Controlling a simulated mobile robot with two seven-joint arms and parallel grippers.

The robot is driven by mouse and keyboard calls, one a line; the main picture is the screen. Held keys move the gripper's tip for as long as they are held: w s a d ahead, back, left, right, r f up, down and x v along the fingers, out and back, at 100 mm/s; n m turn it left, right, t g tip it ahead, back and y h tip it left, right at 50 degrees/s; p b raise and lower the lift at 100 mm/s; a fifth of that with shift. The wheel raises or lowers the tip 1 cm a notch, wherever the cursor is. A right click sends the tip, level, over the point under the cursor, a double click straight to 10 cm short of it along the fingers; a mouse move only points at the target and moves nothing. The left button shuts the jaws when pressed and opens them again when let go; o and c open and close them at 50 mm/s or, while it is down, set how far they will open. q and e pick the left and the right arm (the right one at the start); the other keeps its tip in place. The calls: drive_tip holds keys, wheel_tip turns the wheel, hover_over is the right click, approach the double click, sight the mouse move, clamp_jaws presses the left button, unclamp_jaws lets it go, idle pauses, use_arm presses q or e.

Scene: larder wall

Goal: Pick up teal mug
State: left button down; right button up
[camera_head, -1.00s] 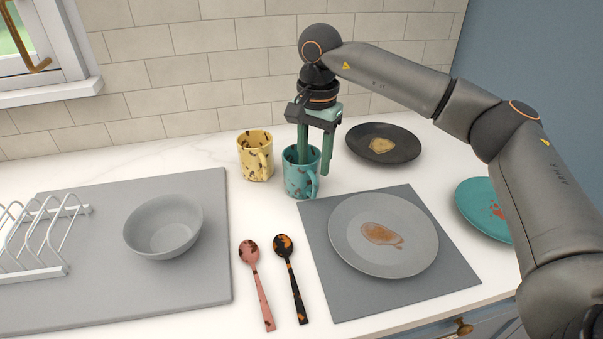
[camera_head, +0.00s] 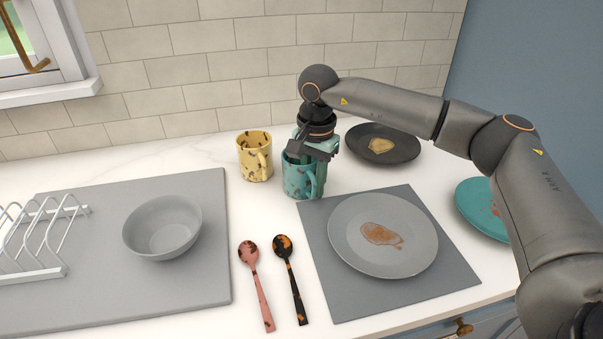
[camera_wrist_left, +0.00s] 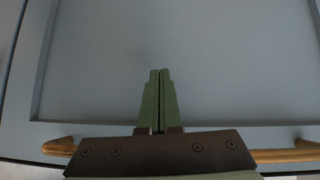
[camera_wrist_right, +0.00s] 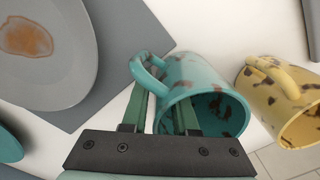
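The teal mug (camera_head: 300,176) with dark speckles stands upright on the white counter, left of the grey mat. It also shows in the right wrist view (camera_wrist_right: 203,80), with its handle toward the left. My right gripper (camera_wrist_right: 162,100) is low over the mug, pointing down. One finger is inside the mug and the other is outside the wall on the handle side. The fingers are apart. In the head view the gripper body (camera_head: 320,146) hides part of the rim. My left gripper (camera_wrist_left: 160,75) is shut and empty in front of a blue-grey cabinet door.
A yellow mug (camera_head: 252,160) stands close left of the teal mug. A black plate (camera_head: 382,143) lies behind right and a grey plate (camera_head: 365,215) in front right. Two spoons (camera_head: 255,275) (camera_head: 289,275) and a grey bowl (camera_head: 150,238) are nearer the front.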

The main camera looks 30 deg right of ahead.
clamp_jaws()
idle(1.0)
